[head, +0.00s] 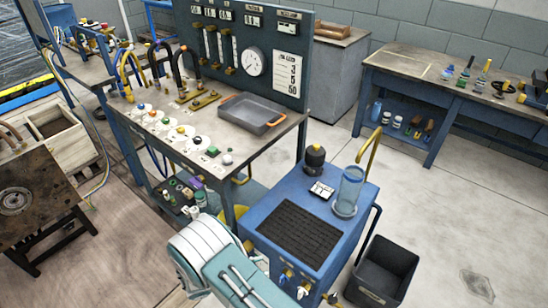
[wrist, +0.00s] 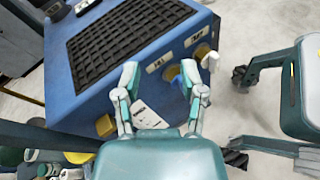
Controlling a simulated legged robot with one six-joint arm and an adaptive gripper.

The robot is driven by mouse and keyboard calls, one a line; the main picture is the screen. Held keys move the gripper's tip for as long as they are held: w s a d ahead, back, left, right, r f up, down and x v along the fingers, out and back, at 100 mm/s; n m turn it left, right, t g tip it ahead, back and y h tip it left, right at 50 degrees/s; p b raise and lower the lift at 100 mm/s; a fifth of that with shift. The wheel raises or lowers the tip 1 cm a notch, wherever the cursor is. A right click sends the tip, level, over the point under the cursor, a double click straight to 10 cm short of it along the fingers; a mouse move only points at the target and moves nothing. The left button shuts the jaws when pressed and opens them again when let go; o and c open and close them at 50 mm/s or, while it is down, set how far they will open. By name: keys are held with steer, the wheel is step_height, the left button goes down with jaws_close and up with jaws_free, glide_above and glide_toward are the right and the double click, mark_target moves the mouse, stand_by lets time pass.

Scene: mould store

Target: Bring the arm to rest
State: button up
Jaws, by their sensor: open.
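My gripper (wrist: 160,76) is open in the wrist view, with its two pale fingers apart and nothing seen between their tips. It is in front of the blue cart (wrist: 130,83), at the side that carries small knobs and white labels. A white tag (wrist: 148,114) shows behind the fingers. I cannot tell whether the fingers touch the cart. In the head view my white and teal arm is extended at the lower middle, beside the blue cart (head: 352,222). The gripper's tips are hard to make out there.
The cart carries a black ribbed mat (head: 300,233), a clear cylinder (head: 349,190) and a dark bottle (head: 315,158). A black bin (head: 385,270) stands right of it. A workbench (head: 225,155) with a grey tray (head: 252,113) is behind. Open floor lies at the right.

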steer(key=d+r+m+g+y, duration=0.3)
steer(key=d+r+m, duration=0.25)
steer(key=r, duration=0.75)
steer(key=d+r+m+g+y, duration=0.35)
steer(key=d+r+m, duration=0.2)
steer(key=r, duration=0.65)
steer(key=s+d+r+m+t+y, duration=0.2)
steer(key=s+d+r+m+y, duration=0.1)
steer(key=s+r, duration=0.5)
steer(key=s+d+r+m+t+y, duration=0.3)
steer(key=s+d+r+m, duration=0.3)
steer(key=s+r, duration=0.2)
steer(key=shift+s+t+y, duration=0.2)
steer(key=shift+t+y, duration=0.15)
steer(key=shift+y, duration=0.2)
steer(key=shift+r, duration=0.1)
